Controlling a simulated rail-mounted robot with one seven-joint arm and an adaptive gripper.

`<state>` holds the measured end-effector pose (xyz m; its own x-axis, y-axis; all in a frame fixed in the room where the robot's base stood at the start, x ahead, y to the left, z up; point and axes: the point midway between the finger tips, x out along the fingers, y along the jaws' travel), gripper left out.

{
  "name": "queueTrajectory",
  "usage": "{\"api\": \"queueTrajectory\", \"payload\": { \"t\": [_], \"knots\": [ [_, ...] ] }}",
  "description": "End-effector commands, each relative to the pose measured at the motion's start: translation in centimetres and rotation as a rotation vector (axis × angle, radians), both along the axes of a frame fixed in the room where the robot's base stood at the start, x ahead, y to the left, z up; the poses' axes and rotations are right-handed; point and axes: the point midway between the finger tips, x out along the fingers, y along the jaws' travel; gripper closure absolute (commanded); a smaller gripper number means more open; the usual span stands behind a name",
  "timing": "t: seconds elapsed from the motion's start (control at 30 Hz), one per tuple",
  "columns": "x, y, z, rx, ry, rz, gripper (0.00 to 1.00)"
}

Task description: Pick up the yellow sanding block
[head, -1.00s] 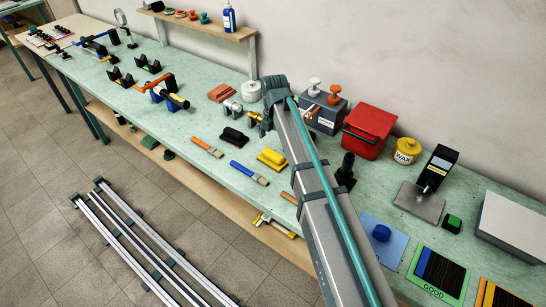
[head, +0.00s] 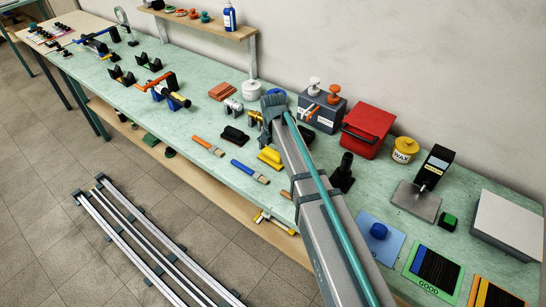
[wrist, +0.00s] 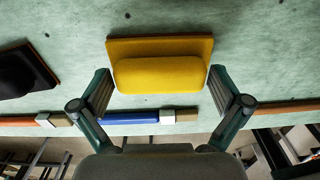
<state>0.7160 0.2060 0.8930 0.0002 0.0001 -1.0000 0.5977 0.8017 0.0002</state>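The yellow sanding block (head: 271,157) lies on the green bench top, beside my arm in the head view. In the wrist view the yellow sanding block (wrist: 160,72) is centred ahead, its rounded grip in front of a wider flat base. My gripper (wrist: 160,92) is open, with one finger on each side of the block and its tips close to the block's ends. I cannot tell whether the fingers touch it. Nothing is held. In the head view my arm hides the fingertips.
A black sanding block (head: 233,135) lies left of the yellow one. A blue-handled brush (head: 249,171) and an orange-handled brush (head: 208,145) lie near the bench's front edge. A red box (head: 367,132) and a grey box (head: 322,111) stand behind my arm.

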Motion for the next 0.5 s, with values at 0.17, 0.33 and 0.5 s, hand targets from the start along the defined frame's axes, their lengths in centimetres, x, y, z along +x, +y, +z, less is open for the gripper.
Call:
{"api": "queueTrajectory", "payload": {
  "t": [0.17,0.33,0.5],
  "knots": [
    [0.00,0.00,0.02,0.000,0.000,0.000,0.33],
    [0.00,0.00,0.05,0.000,0.000,0.000,0.40],
    [0.01,0.01,0.10,0.000,0.000,0.000,0.40]
  ]
}}
